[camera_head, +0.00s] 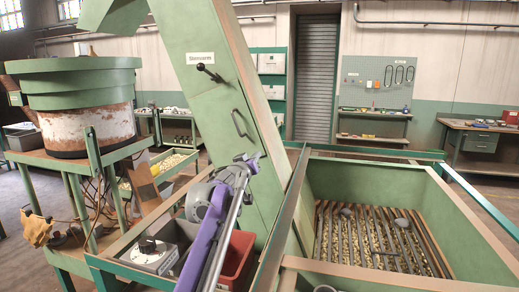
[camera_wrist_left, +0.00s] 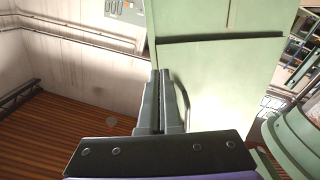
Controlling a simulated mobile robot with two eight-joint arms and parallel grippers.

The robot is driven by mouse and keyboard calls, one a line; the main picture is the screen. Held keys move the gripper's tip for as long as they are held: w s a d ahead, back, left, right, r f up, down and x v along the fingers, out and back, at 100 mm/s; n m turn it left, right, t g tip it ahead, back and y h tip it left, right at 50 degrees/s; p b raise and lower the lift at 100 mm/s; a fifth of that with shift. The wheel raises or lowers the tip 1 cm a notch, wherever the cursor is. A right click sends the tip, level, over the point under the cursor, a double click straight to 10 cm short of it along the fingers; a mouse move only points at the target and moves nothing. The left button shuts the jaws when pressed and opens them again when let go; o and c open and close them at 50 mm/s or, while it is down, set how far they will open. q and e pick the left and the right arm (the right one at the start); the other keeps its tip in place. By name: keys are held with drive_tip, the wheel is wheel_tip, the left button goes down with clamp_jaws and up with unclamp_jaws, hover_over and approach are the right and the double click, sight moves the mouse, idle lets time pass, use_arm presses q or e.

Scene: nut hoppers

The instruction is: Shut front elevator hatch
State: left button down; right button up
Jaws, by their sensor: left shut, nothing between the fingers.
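The front elevator is a tall, slanted green casing (camera_head: 190,35) in the head view. Its front hatch (camera_head: 228,150) is a green panel with a bar handle (camera_head: 238,123); a dark knobbed lever (camera_head: 203,68) sits above it. The hatch looks nearly flush with the casing, but I cannot tell whether it is fully shut. My left gripper (camera_head: 248,160) is in front of the hatch, below the handle. In the left wrist view the fingers (camera_wrist_left: 160,78) are together and empty, beside the handle (camera_wrist_left: 183,100) and hatch (camera_wrist_left: 225,75). My right gripper is not in view.
A green hopper (camera_head: 365,175) with a slatted grate over nuts stands at right. A round green bowl feeder (camera_head: 75,80) stands at left. Workbenches line the back wall.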

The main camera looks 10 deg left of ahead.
sight(263, 146)
use_arm(q)
drive_tip(key=w, duration=0.1)
drive_tip(key=w+p, duration=0.1)
drive_tip(key=w, duration=0.1)
drive_tip(key=shift+w+d+r, duration=0.2)
drive_tip(key=shift+w+d, duration=0.05)
drive_tip(key=shift+d, duration=0.1)
drive_tip(key=shift+w+d+f+p, duration=0.15)
drive_tip(key=shift+w+p, duration=0.2)
drive_tip(key=shift+w, duration=0.2)
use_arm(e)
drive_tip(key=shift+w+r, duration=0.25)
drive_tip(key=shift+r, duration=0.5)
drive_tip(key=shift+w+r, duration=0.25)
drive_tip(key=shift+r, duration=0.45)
use_arm(q)
drive_tip(key=shift+w+r+p, duration=0.3)
drive_tip(key=shift+p, duration=0.05)
drive_tip(key=shift+w+r, duration=0.15)
drive_tip(key=shift+w, duration=0.05)
drive_tip(key=shift+s+d, duration=0.1)
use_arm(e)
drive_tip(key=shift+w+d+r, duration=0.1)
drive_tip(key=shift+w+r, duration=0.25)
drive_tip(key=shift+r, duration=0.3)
